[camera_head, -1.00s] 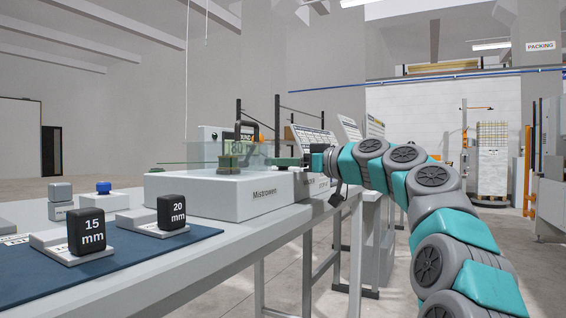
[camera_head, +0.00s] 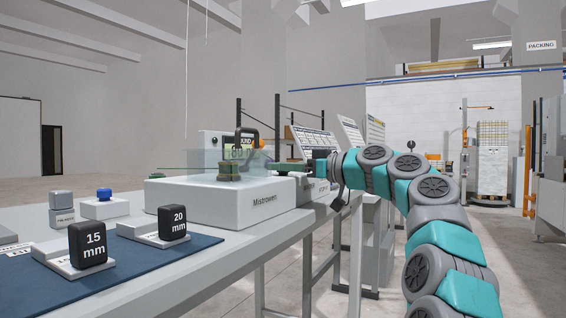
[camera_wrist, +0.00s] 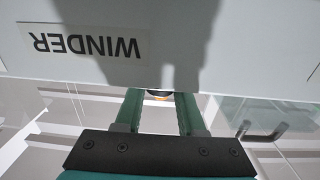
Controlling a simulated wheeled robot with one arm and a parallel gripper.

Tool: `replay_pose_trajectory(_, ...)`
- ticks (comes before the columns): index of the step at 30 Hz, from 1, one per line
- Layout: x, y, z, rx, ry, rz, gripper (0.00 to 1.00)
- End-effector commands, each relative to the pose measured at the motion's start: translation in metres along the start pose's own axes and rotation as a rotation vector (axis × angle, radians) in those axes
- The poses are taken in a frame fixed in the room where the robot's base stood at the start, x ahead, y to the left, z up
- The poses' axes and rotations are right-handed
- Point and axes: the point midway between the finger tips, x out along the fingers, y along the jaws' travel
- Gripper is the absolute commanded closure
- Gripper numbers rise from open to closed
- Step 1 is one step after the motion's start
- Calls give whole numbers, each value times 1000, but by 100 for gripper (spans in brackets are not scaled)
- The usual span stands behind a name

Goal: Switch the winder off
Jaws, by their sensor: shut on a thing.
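The winder is a light box with a WINDER label, upside down in the wrist view (camera_wrist: 87,45); part of its box also shows at the back of the bench in the head view (camera_head: 212,141). My gripper (camera_wrist: 159,97) has its green fingers on either side of a small dark knob (camera_wrist: 158,92) with an orange edge, close to the winder's face. It is shut on this knob. Most of the knob is hidden by the winder's edge and the fingers, so its setting cannot be told. In the head view my gripper reaches in from the right behind the white Mistrowen unit (camera_head: 270,204).
The Mistrowen unit carries a clear guard and a brass-coloured piece (camera_head: 229,171). Blocks marked 15 mm (camera_head: 90,244) and 20 mm (camera_head: 172,223) stand at a blue mat (camera_head: 130,268). A blue button (camera_head: 104,193) sits behind them. The floor right of the bench looks open.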

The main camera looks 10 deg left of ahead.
Motion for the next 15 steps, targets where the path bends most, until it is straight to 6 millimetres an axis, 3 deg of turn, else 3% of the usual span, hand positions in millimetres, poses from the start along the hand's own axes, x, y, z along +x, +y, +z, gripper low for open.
replay_pose_trajectory(1, 0, 2, -7, -2, 4, -13, 100)
replay_pose_trajectory(15, 0, 2, -8, 0, -5, -228, 100)
